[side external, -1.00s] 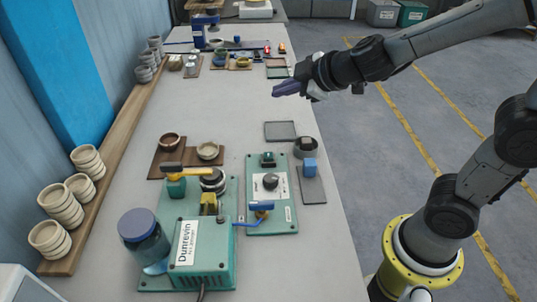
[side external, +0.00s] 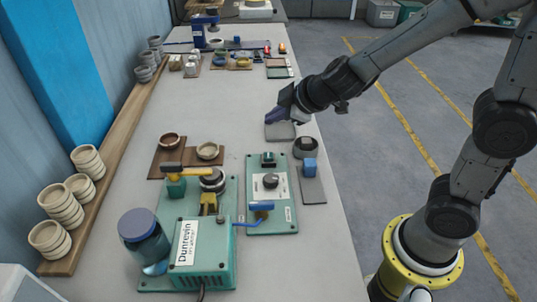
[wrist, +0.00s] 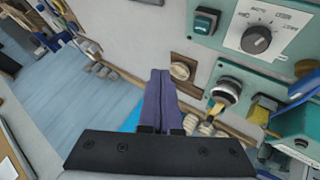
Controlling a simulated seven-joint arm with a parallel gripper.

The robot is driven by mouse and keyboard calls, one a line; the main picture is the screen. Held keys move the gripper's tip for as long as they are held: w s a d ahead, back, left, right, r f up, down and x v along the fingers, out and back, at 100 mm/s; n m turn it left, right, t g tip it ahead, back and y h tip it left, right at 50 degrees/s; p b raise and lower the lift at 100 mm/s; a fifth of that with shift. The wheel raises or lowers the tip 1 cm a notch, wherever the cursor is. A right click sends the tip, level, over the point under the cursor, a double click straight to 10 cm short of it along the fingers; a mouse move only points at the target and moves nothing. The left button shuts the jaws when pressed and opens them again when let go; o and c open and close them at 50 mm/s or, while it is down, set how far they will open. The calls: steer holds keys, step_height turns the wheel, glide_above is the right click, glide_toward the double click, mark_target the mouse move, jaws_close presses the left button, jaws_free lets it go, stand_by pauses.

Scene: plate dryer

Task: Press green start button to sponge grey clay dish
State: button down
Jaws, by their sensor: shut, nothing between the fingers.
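The green start button (side external: 268,158) sits at the far end of the teal control panel (side external: 284,218). It also shows in the wrist view (wrist: 205,21), at the top, right of my fingers. A grey dish (side external: 305,147) stands on a dark mat right of the panel, beside a blue block (side external: 310,167). The shut fingers also show in the wrist view (wrist: 160,75).
The teal machine (side external: 205,250) with a blue-lidded jar (side external: 143,235) stands left of the panel. Two bowls sit on a brown board (side external: 160,163) behind it. Stacked bowls (side external: 60,207) line a wooden shelf at the left. The table middle (side external: 220,100) is clear.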

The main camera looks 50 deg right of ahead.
mark_target(269, 157)
steer(key=shift+f, duration=4.1)
steer(key=shift+f, duration=0.15)
steer(key=shift+f, duration=0.3)
